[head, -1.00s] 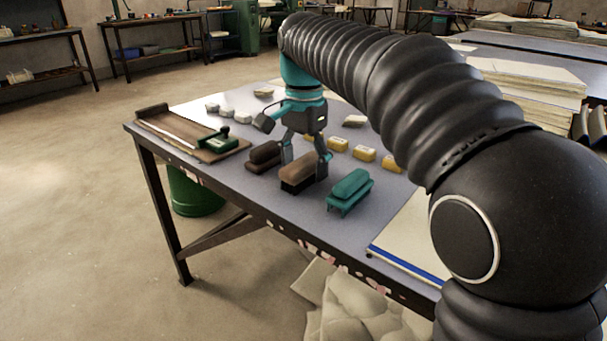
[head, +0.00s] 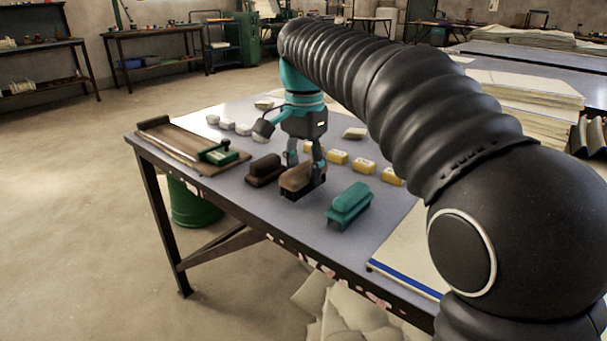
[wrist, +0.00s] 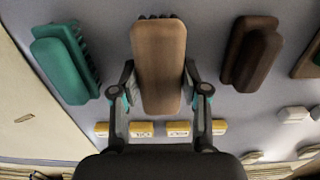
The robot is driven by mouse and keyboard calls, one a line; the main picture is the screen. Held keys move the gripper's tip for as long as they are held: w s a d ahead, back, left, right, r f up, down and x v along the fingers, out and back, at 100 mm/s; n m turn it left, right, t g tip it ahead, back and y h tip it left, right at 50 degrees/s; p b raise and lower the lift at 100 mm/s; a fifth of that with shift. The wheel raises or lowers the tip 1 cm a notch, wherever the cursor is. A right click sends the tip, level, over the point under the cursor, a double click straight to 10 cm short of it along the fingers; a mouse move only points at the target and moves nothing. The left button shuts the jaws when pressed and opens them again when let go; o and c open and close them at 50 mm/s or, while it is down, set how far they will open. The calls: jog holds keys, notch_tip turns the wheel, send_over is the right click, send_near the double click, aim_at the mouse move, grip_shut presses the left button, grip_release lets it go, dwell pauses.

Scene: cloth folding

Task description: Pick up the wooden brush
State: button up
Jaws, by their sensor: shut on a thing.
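The wooden brush (head: 297,178) has a light brown wooden back and dark bristles. My gripper (head: 305,168) is shut on it, with one finger on each long side. In the wrist view the brush (wrist: 158,62) lies lengthwise between the fingertips of my gripper (wrist: 158,85). In the head view the brush seems slightly raised above the table, but the gap under it is hard to judge. A dark brown brush (head: 264,170) is to its left and a teal brush (head: 349,205) to its right, both apart from it.
The grey table (head: 240,192) bears a wooden board with a green clamp (head: 217,154) at the left. Yellow blocks (head: 364,166) and whitish lumps (head: 243,129) lie farther back. A pale sheet with a blue edge (head: 407,277) lies at the front right.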

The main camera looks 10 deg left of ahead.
aim_at(308, 168)
jog(key=r, duration=0.3)
jog(key=shift+d+r+p, duration=0.15)
jog(key=shift+d+p, duration=0.2)
jog(key=shift+d, duration=0.05)
jog(key=s+d+r+p, duration=0.1)
jog(key=d+r, duration=0.5)
jog(key=d, duration=0.4)
jog(key=shift+s+d, duration=0.2)
jog(key=shift+d, duration=0.2)
